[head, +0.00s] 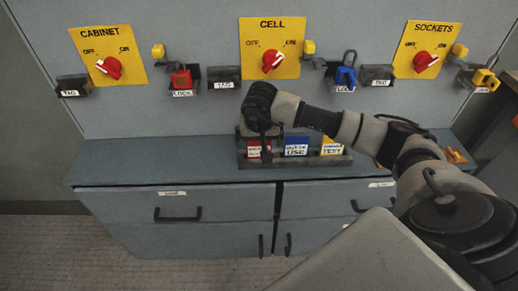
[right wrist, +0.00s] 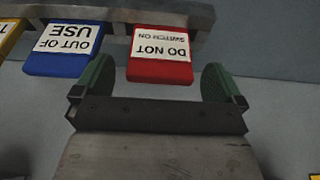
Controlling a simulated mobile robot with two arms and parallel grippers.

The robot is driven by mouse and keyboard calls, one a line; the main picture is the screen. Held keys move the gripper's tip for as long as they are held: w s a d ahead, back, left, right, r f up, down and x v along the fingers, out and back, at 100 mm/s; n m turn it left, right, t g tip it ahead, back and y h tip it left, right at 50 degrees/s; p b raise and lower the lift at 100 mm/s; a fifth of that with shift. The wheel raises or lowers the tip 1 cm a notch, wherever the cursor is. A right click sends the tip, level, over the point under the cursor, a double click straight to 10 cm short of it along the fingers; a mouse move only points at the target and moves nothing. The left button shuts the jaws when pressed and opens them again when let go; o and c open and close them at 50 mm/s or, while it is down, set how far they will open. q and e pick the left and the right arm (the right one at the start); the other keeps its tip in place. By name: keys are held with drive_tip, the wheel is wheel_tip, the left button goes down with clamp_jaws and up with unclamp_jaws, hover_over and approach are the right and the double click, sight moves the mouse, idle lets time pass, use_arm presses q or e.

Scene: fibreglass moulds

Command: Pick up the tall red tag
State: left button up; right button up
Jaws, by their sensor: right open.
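The red tag (right wrist: 160,70), with a white "DO NOT SWITCH ON" label, stands in a dark rack (head: 345,160) on the cabinet top. In the head view the red tag (head: 253,154) is partly covered by my right gripper (head: 262,133). In the right wrist view my right gripper (right wrist: 159,82) is open and empty. Its two green fingers stand left and right of the tag's near end, with gaps on both sides. I cannot tell whether the tag is between the fingertips in depth. My left gripper is not in view.
A blue "OUT OF USE" tag (head: 297,147) and a yellow tag (head: 332,147) stand beside the red one. The panel behind carries yellow switch plates, a red padlock (head: 181,80) and a blue padlock (head: 346,77). The cabinet top (head: 150,165) is clear at left.

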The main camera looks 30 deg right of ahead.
drive_tip(key=shift+w+d+f, duration=0.1)
drive_tip(key=shift+w+f, duration=0.1)
drive_tip(key=shift+f, duration=0.45)
drive_tip(key=c, duration=0.9)
drive_tip(key=shift+r, duration=0.1)
